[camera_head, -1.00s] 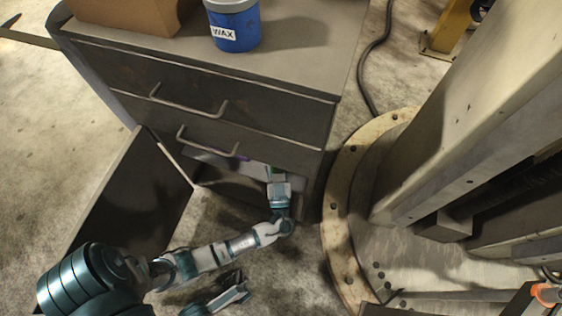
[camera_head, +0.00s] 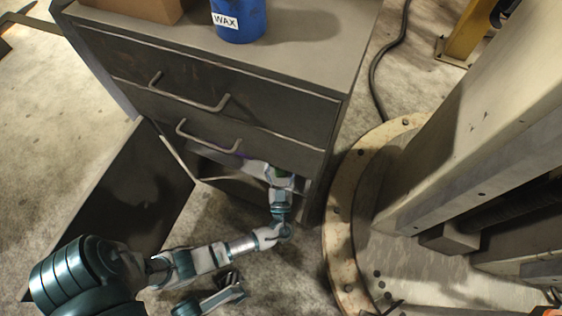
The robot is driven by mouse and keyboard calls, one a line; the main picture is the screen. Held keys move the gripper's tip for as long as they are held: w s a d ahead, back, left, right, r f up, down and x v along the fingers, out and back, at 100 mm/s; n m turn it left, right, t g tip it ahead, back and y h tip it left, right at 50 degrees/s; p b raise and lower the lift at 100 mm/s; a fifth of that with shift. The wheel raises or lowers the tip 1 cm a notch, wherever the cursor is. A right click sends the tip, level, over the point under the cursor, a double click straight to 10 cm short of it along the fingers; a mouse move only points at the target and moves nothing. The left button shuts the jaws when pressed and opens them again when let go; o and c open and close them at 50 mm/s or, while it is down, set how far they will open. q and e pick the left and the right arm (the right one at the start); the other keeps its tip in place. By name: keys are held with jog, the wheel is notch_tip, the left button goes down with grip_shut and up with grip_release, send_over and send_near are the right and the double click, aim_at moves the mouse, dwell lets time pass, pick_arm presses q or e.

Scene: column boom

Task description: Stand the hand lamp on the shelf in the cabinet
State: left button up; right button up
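The dark grey cabinet (camera_head: 225,78) stands in the upper middle, its lower door (camera_head: 127,185) swung open to the left. My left arm reaches from the lower left to the low opening. My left gripper (camera_head: 268,172) is at the opening below the second drawer, partly hidden by the cabinet edge. A small purple part shows beside it under the drawer handle; I cannot tell whether it belongs to the hand lamp. The lamp is not clearly visible, and the shelf is mostly hidden. My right gripper (camera_head: 232,287) is low in the picture, its fingers apart and nothing seen between them.
A blue WAX tin (camera_head: 240,20) and a cardboard box (camera_head: 135,8) stand on the cabinet top. Two drawers with bar handles are shut. A large column on a round bolted base (camera_head: 343,215) stands close on the right. A black cable (camera_head: 376,72) runs behind.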

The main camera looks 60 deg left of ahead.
pick_arm(q)
jog(key=v, duration=1.2)
